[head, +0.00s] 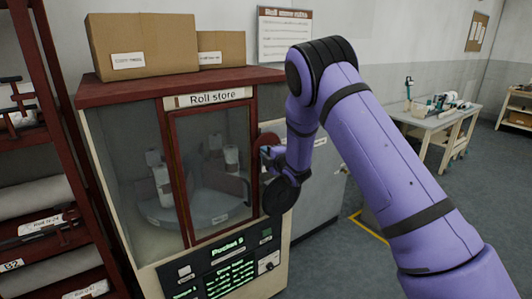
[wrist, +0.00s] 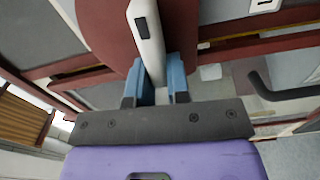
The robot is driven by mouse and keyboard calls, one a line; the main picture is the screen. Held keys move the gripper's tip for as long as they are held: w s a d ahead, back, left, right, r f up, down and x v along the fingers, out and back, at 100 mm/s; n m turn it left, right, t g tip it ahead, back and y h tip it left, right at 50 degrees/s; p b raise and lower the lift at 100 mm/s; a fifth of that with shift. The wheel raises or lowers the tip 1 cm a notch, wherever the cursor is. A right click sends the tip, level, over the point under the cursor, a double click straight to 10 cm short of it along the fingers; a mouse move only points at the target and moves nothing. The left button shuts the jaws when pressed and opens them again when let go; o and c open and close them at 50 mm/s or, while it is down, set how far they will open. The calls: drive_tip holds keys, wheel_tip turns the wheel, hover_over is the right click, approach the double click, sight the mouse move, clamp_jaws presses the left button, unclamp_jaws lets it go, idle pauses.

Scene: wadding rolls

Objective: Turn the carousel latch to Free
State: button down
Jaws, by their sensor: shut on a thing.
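The roll store cabinet (head: 92,92) has a dark red frame and a glass front showing a round carousel (head: 190,212) with white rolls inside. A dark red disc (head: 269,140) sits at the cabinet's right side, partly hidden by my arm. The wrist view shows the disc (wrist: 103,28) close up, with a white latch lever (wrist: 148,40) across it. My gripper (wrist: 160,82) has its blue fingertips on either side of the lever and is shut on it. In the head view my gripper (head: 267,156) is small beside the disc. No Free marking is readable.
Cardboard boxes (head: 142,45) stand on the cabinet. A control panel (head: 232,270) reading Pocket 5 is below the glass. A red rack (head: 40,120) with rolls is at the left. A grey cabinet (head: 318,190) stands behind my arm, and a workbench (head: 430,120) is at the right.

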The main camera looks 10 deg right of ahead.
drive_tip(key=shift+f+n, duration=0.2)
drive_tip(key=shift+n, duration=0.3)
drive_tip(key=c, duration=1.1)
unclamp_jaws()
drive_tip(key=v, duration=1)
drive_tip(key=shift+s+d, duration=0.15)
drive_tip(key=shift+s, duration=0.25)
